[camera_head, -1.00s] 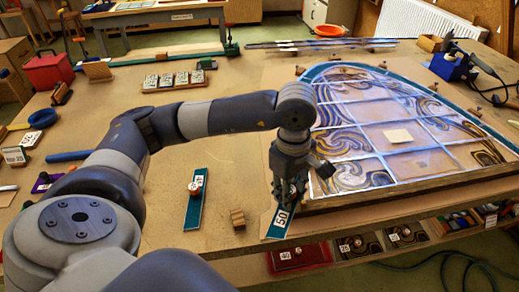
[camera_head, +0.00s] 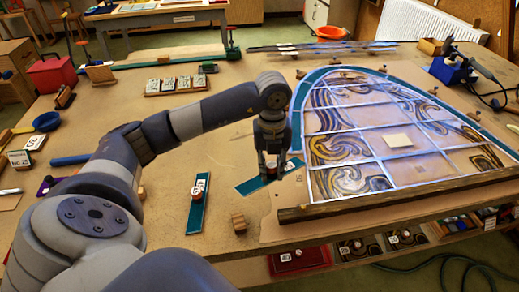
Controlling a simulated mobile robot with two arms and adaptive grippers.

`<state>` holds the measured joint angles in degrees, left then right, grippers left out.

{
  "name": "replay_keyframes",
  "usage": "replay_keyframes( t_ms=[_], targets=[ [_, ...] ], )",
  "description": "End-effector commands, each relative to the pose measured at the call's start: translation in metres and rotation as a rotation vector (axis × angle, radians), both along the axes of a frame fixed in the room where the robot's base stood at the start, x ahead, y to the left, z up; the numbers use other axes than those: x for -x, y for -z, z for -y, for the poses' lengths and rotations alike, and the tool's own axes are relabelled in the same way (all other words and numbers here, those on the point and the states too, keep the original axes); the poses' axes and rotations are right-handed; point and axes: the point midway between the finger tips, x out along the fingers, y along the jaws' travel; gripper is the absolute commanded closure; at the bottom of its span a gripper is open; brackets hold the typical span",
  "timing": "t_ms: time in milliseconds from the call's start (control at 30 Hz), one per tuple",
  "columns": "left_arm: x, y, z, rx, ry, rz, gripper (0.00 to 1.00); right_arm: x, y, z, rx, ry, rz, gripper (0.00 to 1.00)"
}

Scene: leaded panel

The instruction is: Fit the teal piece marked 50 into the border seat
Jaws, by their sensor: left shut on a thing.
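The teal piece (camera_head: 247,186) is a straight strip in the jaws of my left gripper (camera_head: 270,174), which is shut on it. The strip lies slantwise, its right end near the lower left side of the leaded panel (camera_head: 365,140). Its number is not readable now, and the gripper covers its middle. I cannot tell whether it touches the board. A teal border (camera_head: 298,112) runs along the panel's left side and arch. The border's lower left stretch, beside the strip's right end, shows no clear teal. My right gripper is not in view.
Another teal strip (camera_head: 196,210) with a white label and knob lies to the left on the table. A small wooden block (camera_head: 239,222) stands near the front edge. A wooden bar (camera_head: 400,196) edges the panel's front. A soldering iron stand (camera_head: 450,68) is at the back right.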

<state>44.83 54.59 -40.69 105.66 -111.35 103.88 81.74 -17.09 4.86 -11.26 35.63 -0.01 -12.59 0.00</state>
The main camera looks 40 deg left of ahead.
Motion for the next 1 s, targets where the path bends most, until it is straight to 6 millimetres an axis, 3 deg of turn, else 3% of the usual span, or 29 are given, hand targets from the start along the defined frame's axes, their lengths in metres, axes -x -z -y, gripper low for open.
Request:
replay_keyframes(
  t_ms=[200,400,600,1000],
  targets=[
    [-0.005,0.023,-0.025,0.001,-0.529,-0.018,1.0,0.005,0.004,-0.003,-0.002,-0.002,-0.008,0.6],
    [-0.006,0.06,-0.04,-0.003,-0.862,-0.025,1.0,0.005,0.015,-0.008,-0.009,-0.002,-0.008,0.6],
    [-0.007,0.075,-0.046,-0.006,-0.982,-0.024,1.0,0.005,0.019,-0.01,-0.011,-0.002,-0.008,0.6],
    [-0.008,0.075,-0.045,-0.005,-0.985,-0.023,1.0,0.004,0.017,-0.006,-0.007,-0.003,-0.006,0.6]
  ],
)
